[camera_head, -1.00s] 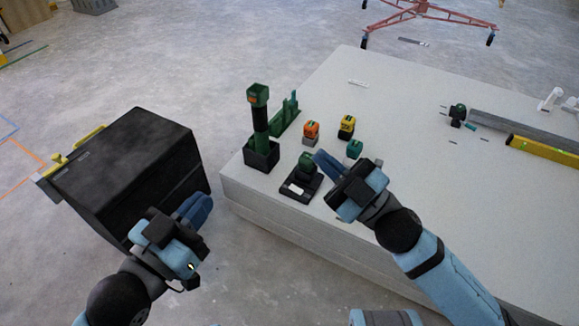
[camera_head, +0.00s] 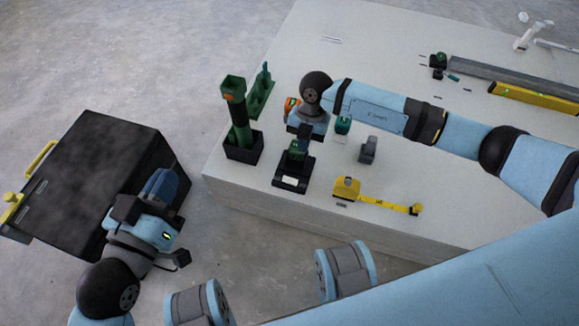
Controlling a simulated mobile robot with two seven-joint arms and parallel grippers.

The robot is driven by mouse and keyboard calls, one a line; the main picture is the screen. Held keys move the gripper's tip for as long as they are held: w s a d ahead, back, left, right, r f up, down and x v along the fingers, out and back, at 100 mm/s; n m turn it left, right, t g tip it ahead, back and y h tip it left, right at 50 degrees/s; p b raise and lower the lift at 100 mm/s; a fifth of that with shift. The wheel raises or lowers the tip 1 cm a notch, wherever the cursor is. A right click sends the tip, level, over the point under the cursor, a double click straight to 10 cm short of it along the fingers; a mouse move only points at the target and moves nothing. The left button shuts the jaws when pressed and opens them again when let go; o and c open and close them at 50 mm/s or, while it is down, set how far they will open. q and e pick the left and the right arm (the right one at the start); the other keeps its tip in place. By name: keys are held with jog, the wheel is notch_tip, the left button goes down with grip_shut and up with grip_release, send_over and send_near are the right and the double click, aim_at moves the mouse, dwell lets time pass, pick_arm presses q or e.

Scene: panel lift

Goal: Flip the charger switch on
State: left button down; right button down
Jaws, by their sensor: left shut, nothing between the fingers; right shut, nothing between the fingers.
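The black charger (camera_head: 291,181) sits near the front left of the white slab, with a green battery (camera_head: 297,151) standing in it. I cannot make out its switch. My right gripper (camera_head: 304,132) points down at the charger's back edge, shut and empty, its fingers partly hidden. I cannot tell whether it touches the battery. My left gripper (camera_head: 165,184) is shut and empty over the right side of the black box (camera_head: 95,165), away from the charger.
A dark holder (camera_head: 243,150) with a green and black tool stands left of the charger. A yellow tape measure (camera_head: 347,187), a grey block (camera_head: 368,150) and a teal block (camera_head: 342,125) lie to the right. My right arm crosses the slab. A yellow level (camera_head: 530,100) lies at the back right.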

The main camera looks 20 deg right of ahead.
aim_at(294, 183)
pick_arm(q)
jog(key=shift+s, duration=0.1)
pick_arm(e)
jog(key=shift+s, duration=0.15)
